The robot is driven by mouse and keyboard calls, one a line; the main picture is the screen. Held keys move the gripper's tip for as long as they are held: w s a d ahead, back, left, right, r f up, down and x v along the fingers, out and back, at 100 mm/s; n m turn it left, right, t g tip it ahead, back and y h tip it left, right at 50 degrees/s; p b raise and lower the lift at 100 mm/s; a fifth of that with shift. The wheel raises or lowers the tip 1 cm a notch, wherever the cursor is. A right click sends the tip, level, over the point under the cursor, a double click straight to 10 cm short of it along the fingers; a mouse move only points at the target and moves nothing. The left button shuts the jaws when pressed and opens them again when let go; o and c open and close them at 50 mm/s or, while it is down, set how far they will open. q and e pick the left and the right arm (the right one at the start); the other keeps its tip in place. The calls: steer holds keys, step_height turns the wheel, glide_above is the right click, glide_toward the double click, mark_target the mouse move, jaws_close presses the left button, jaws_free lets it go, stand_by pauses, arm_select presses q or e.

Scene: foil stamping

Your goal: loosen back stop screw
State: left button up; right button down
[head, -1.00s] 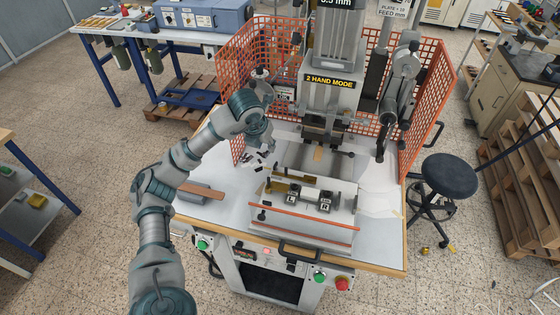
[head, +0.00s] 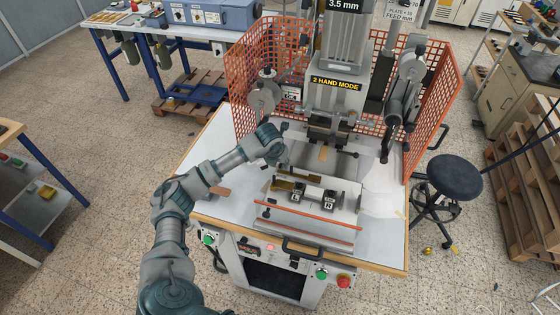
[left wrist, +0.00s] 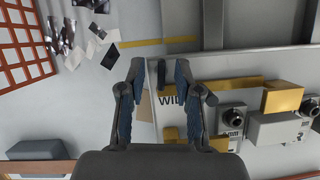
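The grey stop fixture (head: 305,221) lies on the press table's front, with a brass bar (head: 284,185) and two dark blocks marked L (head: 297,196) and R (head: 329,199). In the left wrist view, dark round screw knobs (left wrist: 232,118) sit beside grey and brass blocks (left wrist: 282,99) on the fixture's plate. I cannot tell which one is the back stop screw. My left gripper (left wrist: 160,68) is open above the plate's left edge. A small dark piece (left wrist: 161,74) shows between its fingers, apart from both. My right gripper is out of view.
The press head (head: 335,95) stands behind the fixture, with orange mesh guards (head: 268,70) on both sides. Foil scraps (left wrist: 95,40) lie left of the gripper. A brown strip (head: 219,192) lies on the table's left part. A black stool (head: 453,176) stands at right.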

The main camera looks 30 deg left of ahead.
arm_select(q)
steer(key=shift+d, duration=0.1)
steer(key=shift+c, duration=0.2)
jaws_close()
steer(key=shift+n+y+b, duration=0.3)
steer(key=shift+n+b, duration=0.45)
steer(key=shift+n, duration=0.05)
steer(key=shift+o, duration=0.2)
jaws_free()
steer(key=shift+r, duration=0.1)
